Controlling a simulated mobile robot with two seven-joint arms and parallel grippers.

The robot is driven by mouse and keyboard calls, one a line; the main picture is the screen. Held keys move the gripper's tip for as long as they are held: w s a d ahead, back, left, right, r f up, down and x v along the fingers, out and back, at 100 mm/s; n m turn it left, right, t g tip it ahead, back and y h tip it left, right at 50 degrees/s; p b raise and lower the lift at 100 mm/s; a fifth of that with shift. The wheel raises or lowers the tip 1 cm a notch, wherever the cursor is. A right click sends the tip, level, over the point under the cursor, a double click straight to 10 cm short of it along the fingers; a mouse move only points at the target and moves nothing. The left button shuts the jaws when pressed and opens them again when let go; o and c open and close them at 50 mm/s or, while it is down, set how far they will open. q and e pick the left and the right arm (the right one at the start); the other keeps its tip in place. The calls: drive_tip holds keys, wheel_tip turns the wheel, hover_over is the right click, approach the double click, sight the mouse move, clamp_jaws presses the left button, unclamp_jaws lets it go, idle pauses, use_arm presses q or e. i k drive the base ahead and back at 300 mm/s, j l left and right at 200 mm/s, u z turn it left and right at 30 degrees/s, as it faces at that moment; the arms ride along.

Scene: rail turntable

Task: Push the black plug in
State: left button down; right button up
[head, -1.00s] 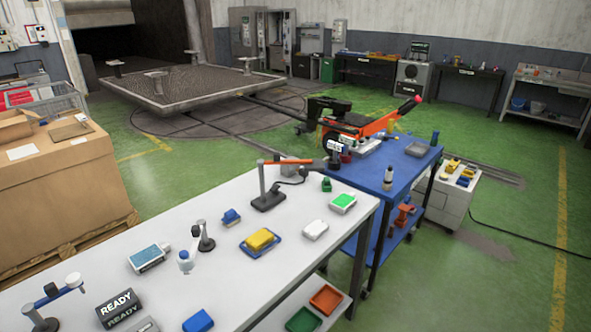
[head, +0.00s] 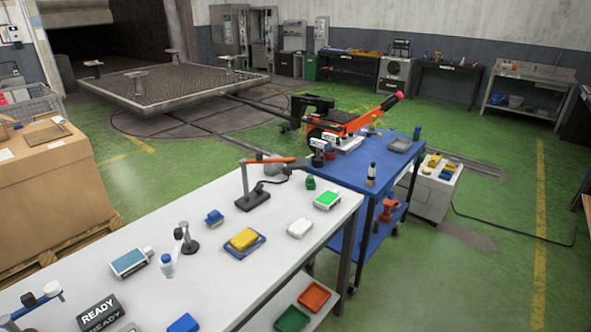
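I cannot make out a black plug for certain. A black stand (head: 252,200) with an orange arm is on the white table (head: 215,262), with a small dark piece (head: 272,168) close beside it; I cannot tell what that piece is. A small black-and-white item (head: 318,152) is near the left edge of the blue cart (head: 345,180). A black cable (head: 500,220) lies on the green floor at the right; its ends are not clear. Neither of my grippers is in view.
The white table holds a yellow block on a blue tray (head: 258,247), a READY sign (head: 98,313) and several small items. An orange machine (head: 350,124) is at the blue cart. A cardboard box (head: 50,185) stands left. Green floor is open at the right.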

sight(286, 172)
drive_tip(key=i+l, duration=0.25)
drive_tip(key=l, duration=0.2)
drive_tip(key=i+l, duration=0.25)
drive_tip(key=l, duration=0.15)
drive_tip(key=i+l, duration=0.25)
drive_tip(key=l, duration=0.2)
drive_tip(key=i+l, duration=0.3)
drive_tip(key=l, duration=0.15)
drive_tip(key=i+l, duration=0.25)
drive_tip(key=l, duration=0.15)
drive_tip(key=i+l, duration=0.25)
drive_tip(key=l, duration=0.2)
